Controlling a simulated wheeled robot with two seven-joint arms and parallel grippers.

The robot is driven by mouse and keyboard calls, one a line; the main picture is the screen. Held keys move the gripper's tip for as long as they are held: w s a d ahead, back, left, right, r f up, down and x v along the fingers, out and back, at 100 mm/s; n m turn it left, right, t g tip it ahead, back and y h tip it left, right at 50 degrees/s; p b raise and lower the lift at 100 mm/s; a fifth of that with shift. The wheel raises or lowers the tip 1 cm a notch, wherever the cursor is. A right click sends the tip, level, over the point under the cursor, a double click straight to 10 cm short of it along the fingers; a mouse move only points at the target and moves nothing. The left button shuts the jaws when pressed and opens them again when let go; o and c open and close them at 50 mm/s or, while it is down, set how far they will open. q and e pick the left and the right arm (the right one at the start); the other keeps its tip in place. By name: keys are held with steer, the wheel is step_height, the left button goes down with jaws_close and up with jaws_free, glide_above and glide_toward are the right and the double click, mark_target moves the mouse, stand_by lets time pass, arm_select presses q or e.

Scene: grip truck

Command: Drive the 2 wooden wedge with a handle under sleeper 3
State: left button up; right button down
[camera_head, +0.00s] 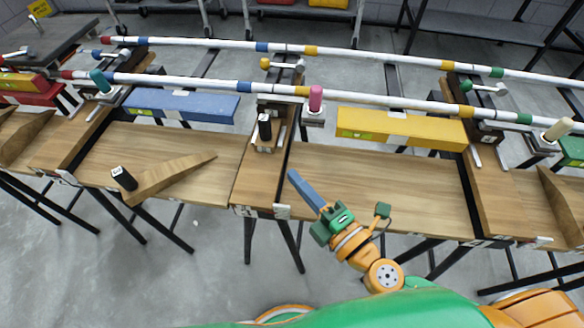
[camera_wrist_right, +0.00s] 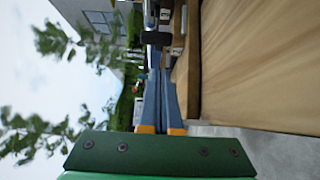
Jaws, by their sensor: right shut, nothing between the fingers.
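A wooden wedge (camera_head: 180,174) with a black handle (camera_head: 124,178) lies on the left wooden board, its thin end pointing right. A second black handle (camera_head: 264,128) stands upright at the middle crosspiece, below the rail; its wedge is largely hidden. A black handle (camera_wrist_right: 156,38) also shows in the right wrist view, ahead of the fingertips. My right gripper (camera_head: 292,175) is shut and empty, its blue fingers together beside the right board's left end, nearer me than the upright handle and apart from it. It also shows in the right wrist view (camera_wrist_right: 160,74). I cannot read which sleeper is number 3.
Two white rails (camera_head: 380,97) with coloured bands run across. A blue block (camera_head: 185,106) and a yellow block (camera_head: 400,128) lie behind the boards. A pink-topped post (camera_head: 315,100) stands near the middle. More wood wedges (camera_head: 562,205) show at the sides. The right board (camera_head: 390,185) is clear.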

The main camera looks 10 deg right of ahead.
mark_target(271, 134)
steer(key=shift+w+f, duration=0.3)
steer(key=p+x, duration=0.2)
steer(key=x, duration=0.7)
steer(key=shift+r+p, duration=0.1)
steer(key=shift+p, duration=0.3)
steer(key=shift+w+a, duration=0.2)
steer(key=shift+w, duration=0.25)
arm_select(q)
step_height(271, 134, up, 2)
steer(key=shift+w+a, duration=0.1)
arm_select(e)
steer(key=w, duration=0.1)
steer(key=w+d+b, duration=0.1)
steer(key=shift+w, duration=0.35)
steer(key=shift+w+d, duration=0.1)
steer(key=shift+w, duration=0.35)
arm_select(q)
steer(key=shift+f, duration=0.45)
steer(key=shift+f, duration=0.1)
arm_select(e)
steer(key=shift+d, duration=0.1)
